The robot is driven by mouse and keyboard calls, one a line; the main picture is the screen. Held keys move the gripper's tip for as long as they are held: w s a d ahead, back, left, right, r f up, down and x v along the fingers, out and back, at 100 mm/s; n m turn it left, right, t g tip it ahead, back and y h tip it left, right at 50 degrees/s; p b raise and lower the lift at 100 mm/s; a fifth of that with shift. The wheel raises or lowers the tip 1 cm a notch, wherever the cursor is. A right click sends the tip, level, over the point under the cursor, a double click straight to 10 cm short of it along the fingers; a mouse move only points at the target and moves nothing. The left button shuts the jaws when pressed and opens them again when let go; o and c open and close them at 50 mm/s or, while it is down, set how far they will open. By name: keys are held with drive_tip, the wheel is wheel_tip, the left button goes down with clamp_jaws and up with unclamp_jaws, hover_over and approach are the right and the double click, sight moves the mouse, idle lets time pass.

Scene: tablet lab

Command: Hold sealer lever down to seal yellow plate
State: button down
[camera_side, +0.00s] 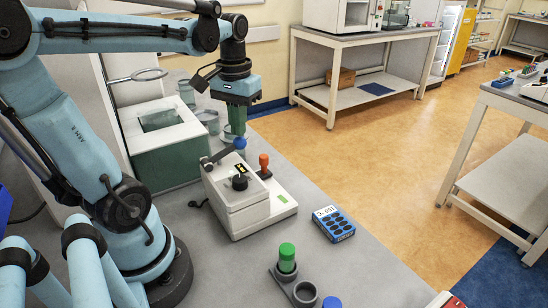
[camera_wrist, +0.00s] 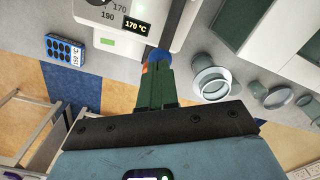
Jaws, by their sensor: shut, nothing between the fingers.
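The sealer (camera_side: 238,208) is a pale box on the bench with a dial and a small display reading 170 °C in the wrist view (camera_wrist: 137,26). Its dark lever (camera_side: 218,155) ends in a blue knob (camera_side: 240,143), raised above the body. The knob also shows in the wrist view (camera_wrist: 158,58), just beyond my fingertips. My gripper (camera_side: 236,134) points down with its green fingers shut and empty, right at the knob. I cannot tell whether they touch. I see no yellow plate in either view.
A blue plate-like block (camera_side: 334,224) with dark round wells lies right of the sealer. An orange-handled stamp (camera_side: 264,165) stands at the sealer's back right. A grey holder (camera_side: 302,291) with a green-capped tube is in front. Glassware (camera_wrist: 212,80) stands behind the sealer.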

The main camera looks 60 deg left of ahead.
drive_tip(key=shift+r, duration=0.35)
drive_tip(key=shift+r, duration=2.5)
drive_tip(key=w+d+f+m+t, duration=0.2)
drive_tip(key=d+f+m+t, duration=0.4)
drive_tip(key=d+f, duration=0.3)
drive_tip(key=d+t, duration=0.1)
drive_tip(key=d, duration=0.3)
drive_tip(key=shift+w, duration=0.4)
drive_tip(key=shift+r, duration=0.1)
